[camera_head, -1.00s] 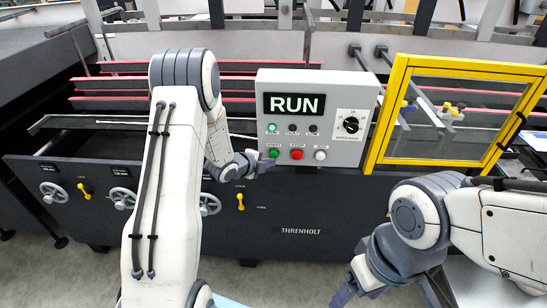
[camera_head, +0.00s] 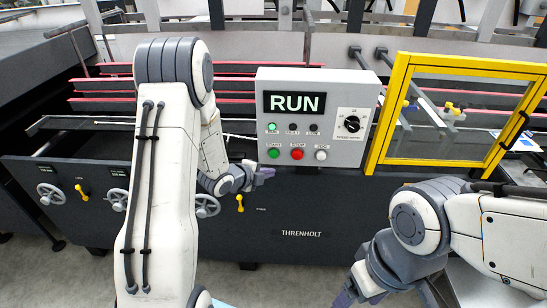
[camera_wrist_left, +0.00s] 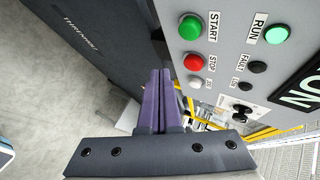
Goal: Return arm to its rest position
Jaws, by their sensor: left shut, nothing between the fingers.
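My left gripper (camera_head: 268,173) is shut and empty, just below the control box (camera_head: 345,85) and apart from its green START button (camera_head: 273,153). In the left wrist view its two purple fingers (camera_wrist_left: 162,85) lie together with nothing between them. The box's display (camera_head: 295,103) reads RUN and the green RUN lamp (camera_head: 272,127) is lit. The red STOP button (camera_head: 297,153) sits right of START. My right gripper (camera_head: 352,292) hangs at the lower edge of the head view. Its fingertips are partly cut off.
A yellow-framed guard (camera_head: 388,110) stands right of the box. The dark machine front (camera_head: 300,212) carries handwheels (camera_head: 207,205) and yellow levers (camera_head: 240,203) below and left of my left gripper. Grey floor (camera_head: 235,280) is open in front of the machine.

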